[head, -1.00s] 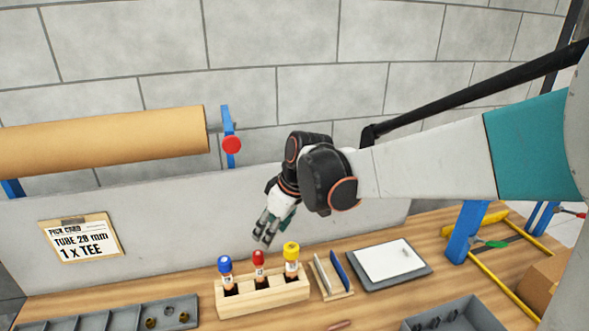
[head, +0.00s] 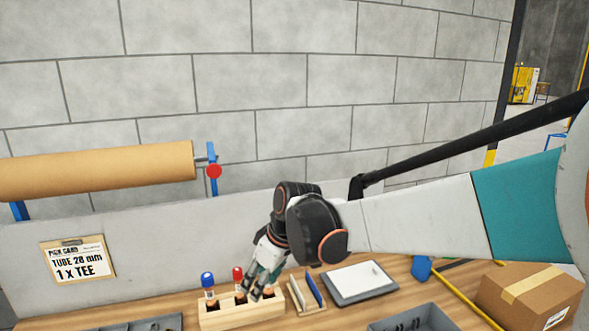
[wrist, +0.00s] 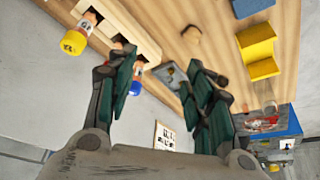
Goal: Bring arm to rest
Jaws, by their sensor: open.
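My gripper (head: 258,293) hangs from the outstretched arm over the right part of the wooden tube rack (head: 215,318), fingers pointing down. Its fingers are open in the wrist view (wrist: 160,75), with nothing between them. In the head view a blue-capped tube (head: 208,281) and a red-capped tube (head: 238,275) stand in the rack. The yellow-capped tube is hidden behind the gripper there, but its yellow cap (wrist: 73,42) shows in the wrist view. I cannot tell from the head view how far above the rack the fingertips are.
A clipboard (head: 340,289) and a small wooden holder (head: 294,297) lie right of the rack. A grey bin (head: 400,322) is at the front and a cardboard box (head: 520,290) at the far right. A brown paper roll (head: 100,170) hangs at the left before the wall.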

